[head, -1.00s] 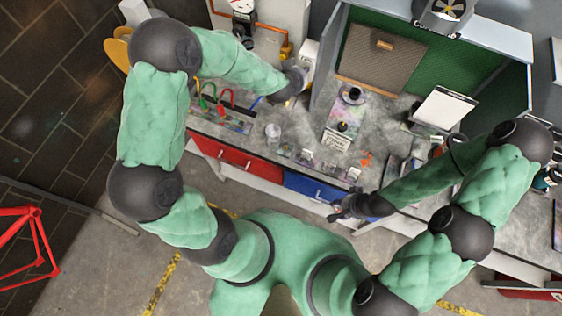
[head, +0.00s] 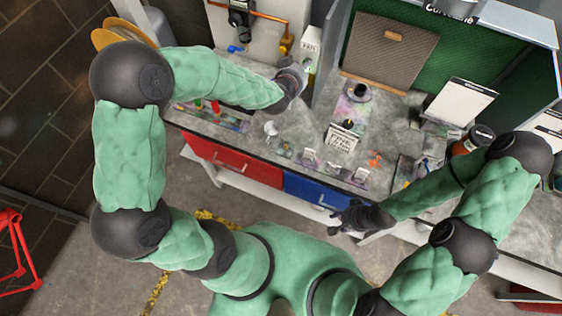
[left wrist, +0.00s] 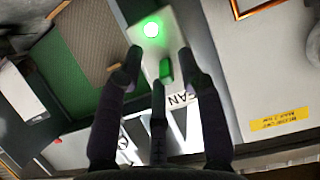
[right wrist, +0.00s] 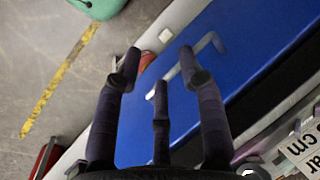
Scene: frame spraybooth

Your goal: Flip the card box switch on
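The card box (head: 311,45) is a narrow white box at the back of the bench, beside the grey booth wall. In the left wrist view the box (left wrist: 180,35) shows a lit round green light (left wrist: 151,29) and a green rocker switch (left wrist: 166,70). My left gripper (head: 299,72) is just in front of the box. In its wrist view the gripper (left wrist: 159,58) has its fingers spread, with the switch seen between them; contact cannot be told. My right gripper (head: 343,217) is open and empty by the bench front, near the blue drawer (right wrist: 240,50).
The grey bench (head: 300,118) holds small bottles and cards. A brown filter panel (head: 388,55) stands in the green-lined booth. An orange pipe with a valve (head: 286,43) is left of the box. A red drawer (head: 232,158) is below.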

